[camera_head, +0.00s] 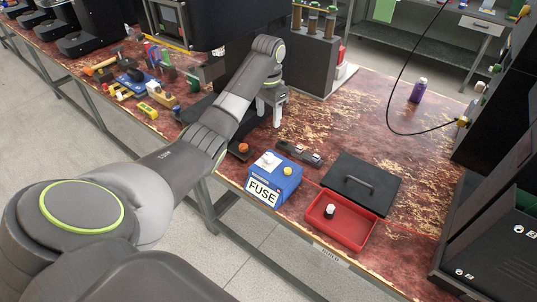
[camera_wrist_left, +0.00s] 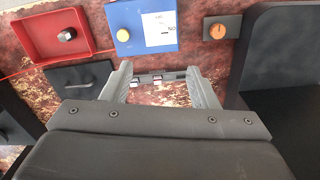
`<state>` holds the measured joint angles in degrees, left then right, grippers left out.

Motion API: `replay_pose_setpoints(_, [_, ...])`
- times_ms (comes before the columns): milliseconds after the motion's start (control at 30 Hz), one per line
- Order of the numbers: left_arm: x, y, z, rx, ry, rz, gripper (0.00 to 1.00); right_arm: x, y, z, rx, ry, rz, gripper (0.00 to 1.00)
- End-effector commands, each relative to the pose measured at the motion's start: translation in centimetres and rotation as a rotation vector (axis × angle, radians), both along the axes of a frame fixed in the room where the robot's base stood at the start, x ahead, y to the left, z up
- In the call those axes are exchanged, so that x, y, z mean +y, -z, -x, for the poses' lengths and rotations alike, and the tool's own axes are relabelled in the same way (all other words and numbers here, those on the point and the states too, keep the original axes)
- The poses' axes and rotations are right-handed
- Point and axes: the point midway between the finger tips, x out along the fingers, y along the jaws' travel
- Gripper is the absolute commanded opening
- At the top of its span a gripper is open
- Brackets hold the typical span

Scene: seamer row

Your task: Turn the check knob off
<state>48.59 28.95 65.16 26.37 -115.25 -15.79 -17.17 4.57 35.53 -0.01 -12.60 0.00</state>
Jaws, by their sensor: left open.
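An orange knob (camera_head: 243,147) sits on a small dark base left of the blue FUSE box (camera_head: 262,191). It also shows in the left wrist view (camera_wrist_left: 218,31) with a dark pointer mark on its face. No label naming the check knob is readable. The blue box carries a yellow button (camera_head: 287,171) and a white part on top. My left gripper (camera_head: 270,112) is open and empty, above the table behind the orange knob, apart from it. In the left wrist view its fingers (camera_wrist_left: 159,75) are spread around the line of sight to a dark switch strip (camera_wrist_left: 160,77). My right gripper is out of view.
A red tray (camera_head: 317,222) holding a pale-topped knob and a black lid with a handle (camera_head: 361,182) lie right of the box. Tools clutter the left; dark machines stand behind and right.

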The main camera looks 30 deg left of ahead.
Motion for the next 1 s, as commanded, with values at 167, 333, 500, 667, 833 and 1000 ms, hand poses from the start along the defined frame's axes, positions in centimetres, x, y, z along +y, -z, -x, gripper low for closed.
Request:
replay_pose_setpoints(167, [0.0, 2.7, 0.0, 0.0, 0.0, -0.001, 0.54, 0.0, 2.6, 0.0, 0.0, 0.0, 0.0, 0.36])
replay_pose_setpoints(333, [-0.1, 5.9, 0.1, 0.002, 0.001, 0.0, 0.54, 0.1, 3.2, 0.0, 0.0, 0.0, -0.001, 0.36])
replay_pose_setpoints(500, [-0.1, 9.6, 0.1, 0.003, -0.001, 0.0, 0.54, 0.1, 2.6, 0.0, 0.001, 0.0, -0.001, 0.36])
replay_pose_setpoints(667, [-0.1, 12.8, 0.1, 0.002, -0.001, 0.0, 0.54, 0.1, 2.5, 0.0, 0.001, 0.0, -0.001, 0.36])
replay_pose_setpoints(833, [-0.1, 15.3, 0.1, 0.002, 0.0, -0.001, 0.54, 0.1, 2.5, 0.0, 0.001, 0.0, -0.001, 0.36])
replay_pose_setpoints(1000, [0.0, 16.4, 0.1, 0.0, 0.0, -0.001, 0.54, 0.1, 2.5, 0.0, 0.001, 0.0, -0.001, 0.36])
